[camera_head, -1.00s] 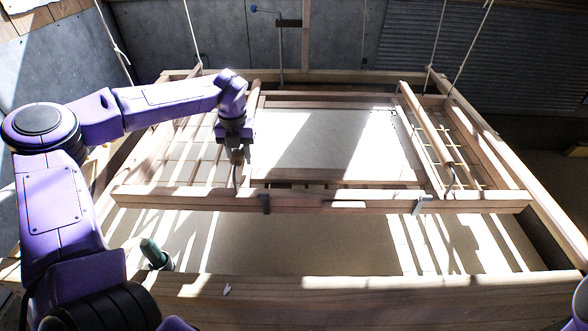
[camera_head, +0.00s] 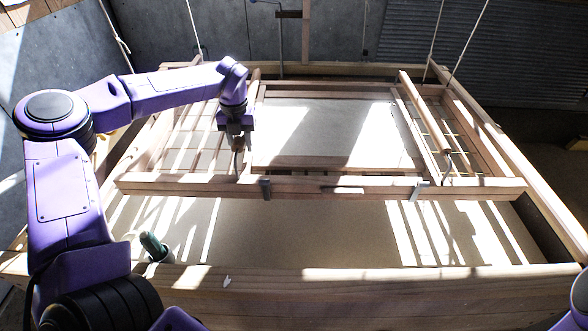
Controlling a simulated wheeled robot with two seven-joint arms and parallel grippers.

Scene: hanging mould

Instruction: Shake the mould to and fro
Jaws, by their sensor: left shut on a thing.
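The mould (camera_head: 310,187) is a wide wooden frame with a pale screen (camera_head: 345,130) in its middle, hanging over a vat. Two long wooden bars run front to back on it. The right bar (camera_head: 427,112) is bare, with no gripper on it. My left gripper (camera_head: 238,148) points down at the left bar (camera_head: 255,80) and is shut on it, close to its near end. The grip itself is partly hidden by the gripper's dark body. My right gripper is out of view; only a bit of my purple right arm shows at the right edge.
The vat's front beam (camera_head: 400,282) lies near me, with a green-handled tool (camera_head: 153,247) standing at its left. White ropes (camera_head: 468,42) run up at both sides. A grey wall (camera_head: 215,30) stands behind. Sunlit stripes cross the pale surface below the mould.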

